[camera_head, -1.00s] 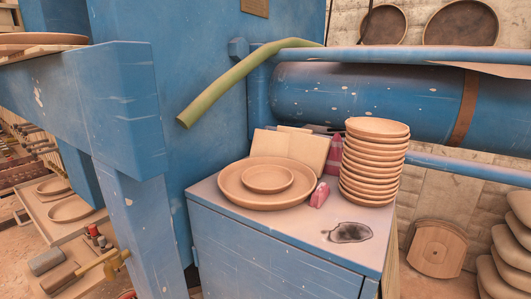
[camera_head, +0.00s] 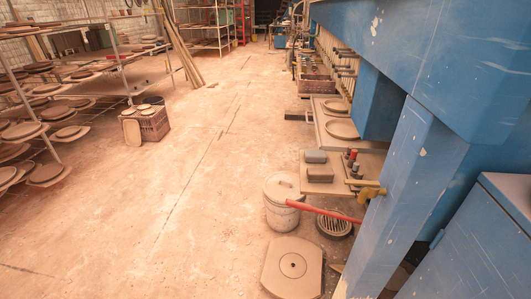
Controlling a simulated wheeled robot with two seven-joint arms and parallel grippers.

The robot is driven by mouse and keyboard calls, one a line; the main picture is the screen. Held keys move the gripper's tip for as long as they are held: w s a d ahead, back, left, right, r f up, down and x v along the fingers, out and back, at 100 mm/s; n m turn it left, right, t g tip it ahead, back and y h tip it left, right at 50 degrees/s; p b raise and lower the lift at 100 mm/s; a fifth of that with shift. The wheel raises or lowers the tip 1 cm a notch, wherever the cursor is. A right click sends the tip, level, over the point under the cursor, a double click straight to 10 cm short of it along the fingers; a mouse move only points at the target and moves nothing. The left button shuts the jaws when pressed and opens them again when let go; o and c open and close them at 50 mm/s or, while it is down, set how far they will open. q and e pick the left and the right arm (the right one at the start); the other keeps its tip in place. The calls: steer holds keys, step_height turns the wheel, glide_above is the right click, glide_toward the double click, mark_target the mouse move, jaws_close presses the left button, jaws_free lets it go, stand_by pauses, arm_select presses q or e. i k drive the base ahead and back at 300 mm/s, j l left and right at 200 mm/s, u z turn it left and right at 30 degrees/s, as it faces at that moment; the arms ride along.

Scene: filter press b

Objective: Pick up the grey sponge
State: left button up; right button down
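A small grey block (camera_head: 316,156), which looks like the grey sponge, lies on a low board (camera_head: 372,164) beside the blue press frame, right of the picture's middle. A brown block (camera_head: 320,174) lies just in front of it, on the near side. Small red and dark items (camera_head: 351,160) stand to its right. Neither of my grippers is in view.
A lidded bucket (camera_head: 281,205), a round grated pot (camera_head: 334,226) and a flat plate with a hole (camera_head: 292,265) stand on the floor before the board. Blue post (camera_head: 405,190) at right; racks (camera_head: 40,110) at left. The middle floor is clear.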

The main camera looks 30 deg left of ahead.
mark_target(313, 156)
steer(key=u, duration=0.6)
steer(key=z, duration=1.75)
steer(key=u, duration=1.75)
steer(key=i+j+z, duration=0.5)
steer(key=j+z, duration=0.15)
steer(key=i+j+z, duration=0.15)
steer(key=j+z, duration=0.2)
steer(key=j, duration=0.2)
steer(key=i+j+z, duration=0.1)
steer(key=j+z, duration=0.2)
steer(key=j, duration=0.2)
steer(key=j+z, duration=0.35)
steer(key=j, duration=0.2)
steer(key=j+z, duration=0.35)
steer(key=j, duration=0.2)
steer(key=i, duration=0.05)
